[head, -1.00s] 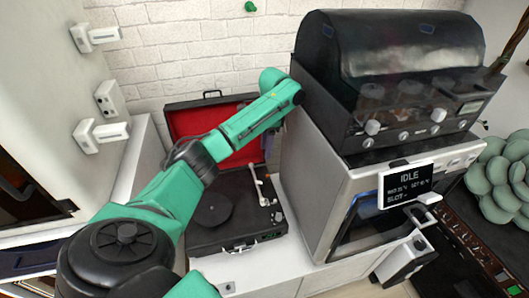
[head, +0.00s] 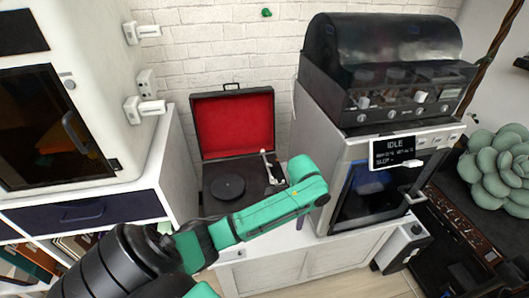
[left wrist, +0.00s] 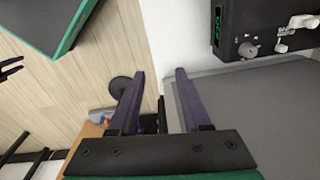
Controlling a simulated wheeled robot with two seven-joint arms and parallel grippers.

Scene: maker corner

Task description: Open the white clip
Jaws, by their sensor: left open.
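I cannot pick out the white clip with certainty. Two white block-like fittings, an upper one (head: 142,31) and a lower one (head: 147,108), stick out beside the white cabinet in the head view; I cannot tell whether either is the clip. My left gripper (left wrist: 159,73) is open, with nothing between its two dark purple fingers in the left wrist view. It points down past a grey surface towards the wooden floor.
A record player (head: 228,188) with a raised red-lined lid stands behind my left arm. A white oven (head: 345,152) with an "IDLE" display (head: 393,150) and a dark-hooded machine (head: 385,60) on top stands right. The white cabinet (head: 100,40) bounds the left. A plant (head: 492,170) is far right.

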